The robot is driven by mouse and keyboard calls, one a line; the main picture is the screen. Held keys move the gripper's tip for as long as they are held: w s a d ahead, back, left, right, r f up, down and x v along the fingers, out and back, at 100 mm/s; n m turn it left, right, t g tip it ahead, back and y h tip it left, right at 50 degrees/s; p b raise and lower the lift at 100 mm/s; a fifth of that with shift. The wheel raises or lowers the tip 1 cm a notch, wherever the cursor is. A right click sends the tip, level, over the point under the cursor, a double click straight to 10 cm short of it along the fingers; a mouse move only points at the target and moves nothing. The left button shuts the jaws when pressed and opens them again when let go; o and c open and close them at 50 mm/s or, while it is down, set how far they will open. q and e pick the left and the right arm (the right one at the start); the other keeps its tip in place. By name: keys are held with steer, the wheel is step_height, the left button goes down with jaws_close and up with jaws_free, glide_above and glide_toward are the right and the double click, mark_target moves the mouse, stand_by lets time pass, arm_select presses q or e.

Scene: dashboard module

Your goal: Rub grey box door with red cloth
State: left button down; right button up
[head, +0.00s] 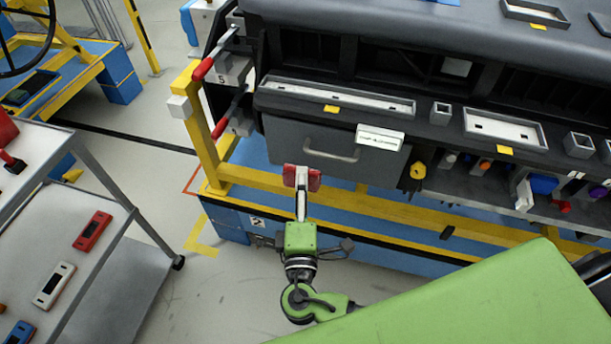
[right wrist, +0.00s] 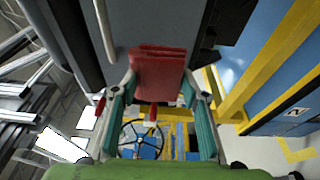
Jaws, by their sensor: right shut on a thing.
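The grey box door (head: 285,146) is a flat grey panel with a curved bar handle (head: 332,153), on the front of the dashboard module. It looks closed. In the right wrist view the door (right wrist: 128,22) is a grey surface just past the cloth. My right gripper (head: 302,180) is shut on the folded red cloth (head: 314,180), in front of the door's lower edge. In the right wrist view the cloth (right wrist: 158,75) sits between the two fingers. I cannot tell whether the cloth touches the door. My left gripper is not in view.
A yellow frame rail (head: 380,213) runs below the door, above a blue base. Red-handled levers (head: 203,69) stand left of the door, and a yellow knob (head: 417,171) is to its right. A grey cart (head: 110,235) with small devices stands at left. Floor between is clear.

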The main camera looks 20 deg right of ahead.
steer(key=shift+s+a, duration=0.3)
steer(key=shift+s, duration=0.15)
steer(key=shift+s+a, duration=0.45)
steer(key=shift+s, duration=0.2)
steer(key=shift+s+a, duration=0.4)
steer(key=shift+s, duration=0.2)
